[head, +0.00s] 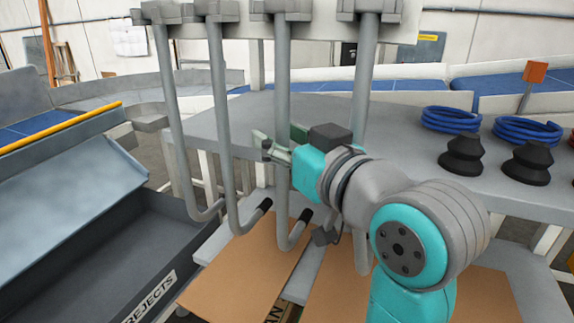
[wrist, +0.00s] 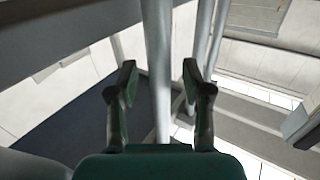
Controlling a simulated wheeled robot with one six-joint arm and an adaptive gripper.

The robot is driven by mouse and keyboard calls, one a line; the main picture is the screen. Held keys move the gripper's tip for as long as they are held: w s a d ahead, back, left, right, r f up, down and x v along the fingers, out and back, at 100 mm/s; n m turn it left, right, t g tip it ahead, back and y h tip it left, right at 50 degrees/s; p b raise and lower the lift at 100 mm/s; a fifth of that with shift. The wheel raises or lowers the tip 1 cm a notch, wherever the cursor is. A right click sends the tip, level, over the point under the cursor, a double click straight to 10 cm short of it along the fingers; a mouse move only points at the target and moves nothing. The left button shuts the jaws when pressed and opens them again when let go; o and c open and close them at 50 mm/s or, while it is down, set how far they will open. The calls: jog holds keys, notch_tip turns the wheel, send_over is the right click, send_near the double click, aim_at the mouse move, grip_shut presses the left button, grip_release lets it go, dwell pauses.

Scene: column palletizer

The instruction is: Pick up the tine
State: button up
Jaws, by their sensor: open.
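Several grey tines hang from a rack, each a long rod curving up at the bottom into a hook; the black tips show on some. My gripper (head: 268,143) is in the middle of the head view, pointing left, at mid-height of the third tine from the left (head: 282,80). In the wrist view my gripper (wrist: 158,78) is open, and a grey tine (wrist: 158,45) runs between its two fingers, with gaps on both sides. Whether the tine is deep between the fingers is hard to tell. Two tines (head: 170,100) (head: 222,100) hang to the left and another (head: 364,80) to the right.
Brown cardboard sheets (head: 245,270) lie below the hooks. A dark rejects bin (head: 90,255) stands at left. A grey table (head: 420,130) behind holds black suction cups (head: 462,158) and blue coiled hoses (head: 450,119). The neighbouring tines hang close to my gripper.

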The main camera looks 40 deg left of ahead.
grip_shut()
jog(key=shift+r, duration=0.2)
dwell(0.3)
